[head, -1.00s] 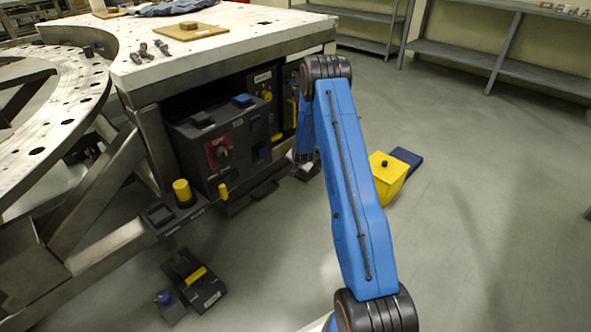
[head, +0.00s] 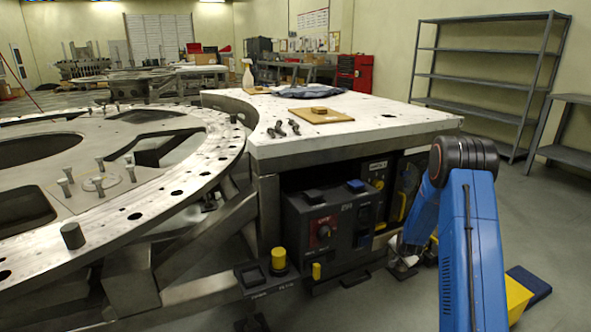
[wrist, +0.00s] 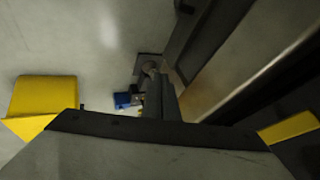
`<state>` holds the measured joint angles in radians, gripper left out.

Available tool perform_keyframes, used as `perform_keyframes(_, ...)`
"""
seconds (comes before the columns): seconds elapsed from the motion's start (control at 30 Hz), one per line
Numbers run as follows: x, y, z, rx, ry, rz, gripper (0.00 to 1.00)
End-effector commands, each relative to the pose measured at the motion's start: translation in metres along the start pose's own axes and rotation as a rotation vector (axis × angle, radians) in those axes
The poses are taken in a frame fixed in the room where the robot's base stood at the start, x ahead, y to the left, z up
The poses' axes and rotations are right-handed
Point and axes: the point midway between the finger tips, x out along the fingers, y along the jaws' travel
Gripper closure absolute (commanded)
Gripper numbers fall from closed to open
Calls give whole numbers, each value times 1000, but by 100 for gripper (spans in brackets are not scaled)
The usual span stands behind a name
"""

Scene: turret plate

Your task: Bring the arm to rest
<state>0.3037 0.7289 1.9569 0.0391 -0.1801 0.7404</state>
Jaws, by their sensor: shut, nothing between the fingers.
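My blue arm (head: 470,245) stands at the right of the head view, its dark elbow joint (head: 464,158) level with the table top. The forearm (head: 420,215) hangs down behind it, beside the table's underside. My gripper (wrist: 160,98) shows in the wrist view as narrow, dark fingers pointing away from the grey wrist body (wrist: 150,150). The fingers are together with nothing seen between them. The gripper is low, near the floor by the table's side. In the head view I cannot make it out clearly.
The white-topped table (head: 350,125) carries a wooden board (head: 310,116), tools and a blue cloth (head: 320,93). A control box (head: 330,228) sits beneath. A yellow box (head: 516,298) stands on the floor at right. The ring plate (head: 190,185) fills the left. Shelving (head: 490,80) is behind.

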Motion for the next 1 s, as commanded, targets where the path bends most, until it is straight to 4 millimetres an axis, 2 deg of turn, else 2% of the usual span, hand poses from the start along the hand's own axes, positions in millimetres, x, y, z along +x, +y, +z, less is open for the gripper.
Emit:
perform_keyframes(0.2,-73,-31,-1,-84,-22,-7,100)
perform_keyframes(0.5,-175,-58,11,-210,-60,-9,100)
perform_keyframes(0.8,-276,-68,31,-336,-95,-15,100)
perform_keyframes(1.0,-343,-65,50,-424,-120,-19,100)
